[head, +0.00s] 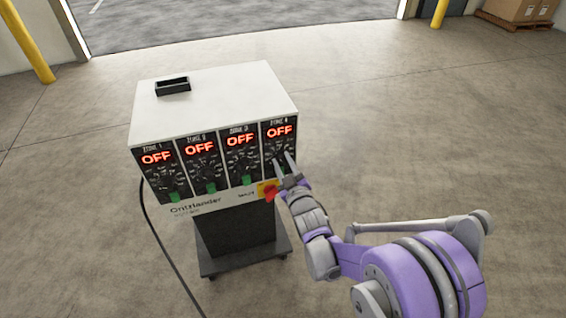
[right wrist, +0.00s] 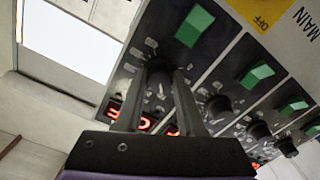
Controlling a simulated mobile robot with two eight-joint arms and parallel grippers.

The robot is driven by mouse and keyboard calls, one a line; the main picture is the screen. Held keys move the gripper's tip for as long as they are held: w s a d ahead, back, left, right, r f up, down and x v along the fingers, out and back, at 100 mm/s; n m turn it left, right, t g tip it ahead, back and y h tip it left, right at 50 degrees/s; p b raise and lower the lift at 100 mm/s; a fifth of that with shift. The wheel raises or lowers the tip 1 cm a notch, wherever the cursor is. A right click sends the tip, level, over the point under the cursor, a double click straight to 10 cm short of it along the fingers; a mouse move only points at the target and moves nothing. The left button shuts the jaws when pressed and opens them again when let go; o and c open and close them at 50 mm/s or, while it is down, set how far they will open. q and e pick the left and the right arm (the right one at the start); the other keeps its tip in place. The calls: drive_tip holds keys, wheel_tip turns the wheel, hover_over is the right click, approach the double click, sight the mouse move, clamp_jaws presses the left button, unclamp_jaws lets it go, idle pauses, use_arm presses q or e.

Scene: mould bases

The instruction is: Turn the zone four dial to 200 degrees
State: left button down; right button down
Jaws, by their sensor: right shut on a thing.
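A white controller box (head: 215,95) has four zone panels side by side on its front, each with a red display, a dial and a green switch. The zone four panel (head: 267,145) is the rightmost one, and its display (head: 279,131) reads OFF. My right gripper (head: 283,161) is at this panel. In the right wrist view its two fingers (right wrist: 160,78) are shut on the dark zone four dial (right wrist: 159,88), one on each side. The fingers hide much of this dial in the head view. The left gripper is out of view.
A red and yellow main switch (head: 268,190) sits just below my right gripper. The other three displays also read OFF. The box stands on a dark wheeled cart (head: 243,262), with a cable at its left. The floor around is clear; yellow posts (head: 27,42) stand far back.

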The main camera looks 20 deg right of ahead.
drive_tip(key=m, duration=0.4)
drive_tip(key=shift+m, duration=1.7)
drive_tip(key=c, duration=0.5)
unclamp_jaws()
drive_tip(key=shift+s, duration=0.15)
drive_tip(key=s, duration=1)
drive_tip(key=shift+s+d+p, duration=0.15)
drive_tip(key=shift+s+p, duration=0.15)
